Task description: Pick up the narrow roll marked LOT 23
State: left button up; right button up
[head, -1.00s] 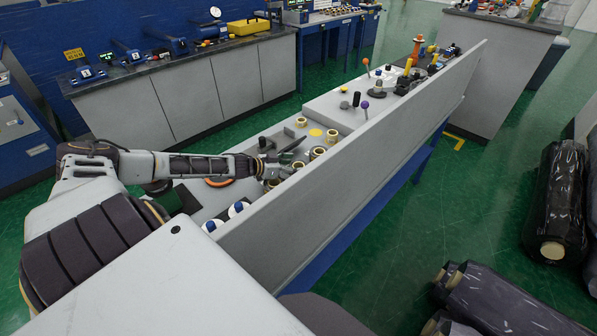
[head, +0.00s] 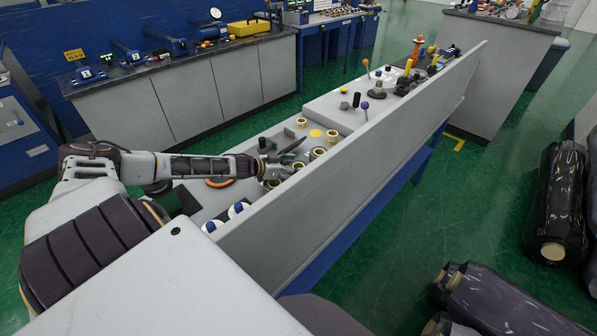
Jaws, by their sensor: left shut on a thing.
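My left gripper (head: 287,160) is low over the grey bench behind the upright grey panel. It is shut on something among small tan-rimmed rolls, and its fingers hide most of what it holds. Small rolls stand close by: one (head: 317,153) just right of the fingers, one (head: 332,138) farther back, and one (head: 301,123) beyond. Another roll (head: 271,183) shows below the fingers, partly covered. No LOT 23 mark can be read at this size. My right gripper is out of view.
The upright grey panel (head: 340,185) runs along the near side of the bench. Levers with coloured knobs, such as a purple one (head: 364,106), stand farther along. Large dark wrapped rolls (head: 555,200) are at the right. Green floor is open between.

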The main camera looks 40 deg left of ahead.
pick_arm(q)
jog(key=shift+r, duration=0.2)
jog(key=shift+r, duration=0.95)
jog(key=shift+r+p, duration=3.95)
jog(key=shift+r, duration=3.95)
jog(key=shift+f, duration=0.15)
